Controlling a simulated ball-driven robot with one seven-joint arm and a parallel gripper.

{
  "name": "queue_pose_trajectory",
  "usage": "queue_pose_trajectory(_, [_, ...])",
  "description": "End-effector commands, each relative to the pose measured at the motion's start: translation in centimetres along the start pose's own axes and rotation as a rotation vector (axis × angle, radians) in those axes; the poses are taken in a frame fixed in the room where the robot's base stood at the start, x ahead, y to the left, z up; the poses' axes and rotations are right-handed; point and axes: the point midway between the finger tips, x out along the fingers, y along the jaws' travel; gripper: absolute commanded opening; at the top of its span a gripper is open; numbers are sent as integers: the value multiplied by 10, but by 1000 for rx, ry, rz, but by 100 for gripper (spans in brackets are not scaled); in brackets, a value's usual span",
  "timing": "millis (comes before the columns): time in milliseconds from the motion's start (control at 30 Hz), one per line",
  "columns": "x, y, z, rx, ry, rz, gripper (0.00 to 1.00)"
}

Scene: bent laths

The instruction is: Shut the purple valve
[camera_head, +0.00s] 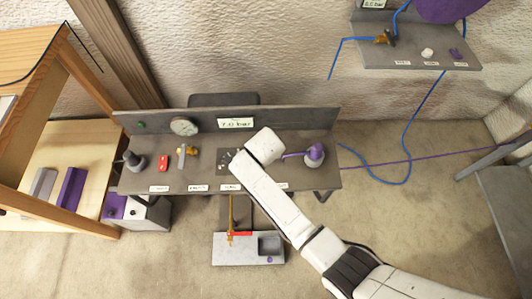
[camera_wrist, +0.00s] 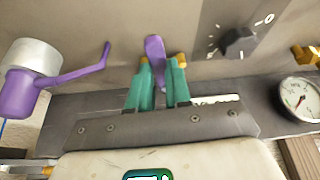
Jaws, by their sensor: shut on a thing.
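My gripper (camera_wrist: 160,70) has its two green fingers closed around a purple paddle-shaped piece (camera_wrist: 154,47) at the bench panel. What this piece is mounted on is hidden. In the wrist view, a second purple part, a cranked handle (camera_wrist: 80,73) on a grey and purple round body (camera_wrist: 22,88), is to the left and apart from my fingers. The body also shows in the head view (camera_head: 315,154), with its handle (camera_head: 293,155) pointing left toward my gripper. In the head view my white wrist hides the fingers and the held piece.
A black knob with a scale (camera_wrist: 238,42) is to the right of my fingers. The grey bench (camera_head: 210,178) also carries a gauge (camera_head: 184,126), a brass valve (camera_head: 186,152) and a red part (camera_head: 162,163). A wooden shelf (camera_head: 75,150) stands left. Blue hose (camera_head: 385,181) lies right.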

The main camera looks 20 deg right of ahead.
Motion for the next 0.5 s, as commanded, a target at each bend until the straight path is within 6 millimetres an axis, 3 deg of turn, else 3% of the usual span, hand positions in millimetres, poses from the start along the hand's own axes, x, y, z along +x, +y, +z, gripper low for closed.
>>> queue_pose_trajectory(500, [0, -7, 0, 112, -1, 45, 0])
